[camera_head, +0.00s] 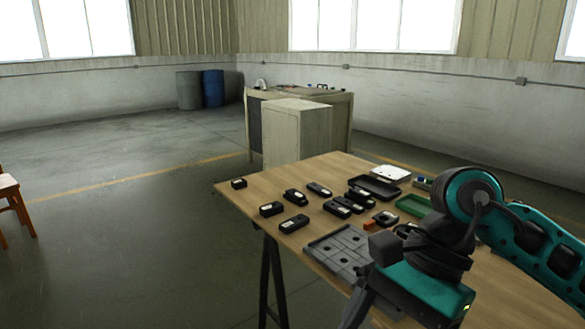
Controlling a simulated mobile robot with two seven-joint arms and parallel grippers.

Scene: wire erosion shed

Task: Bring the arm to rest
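My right arm (470,195), teal and black, comes in from the right edge and bends over the near right part of the wooden table. Its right gripper (358,306) hangs at the bottom of the view, near the front edge of the table. Only a dark finger part shows there, so I cannot tell whether it is open or shut or whether it holds anything. My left arm and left gripper are not in view.
The wooden table (340,166) carries several black boxes (295,197), a grey grid plate (341,250), a black tray (377,187), a green tray (413,205) and a white item (390,172). A beige cabinet (298,130) stands behind. The floor at left is mostly clear.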

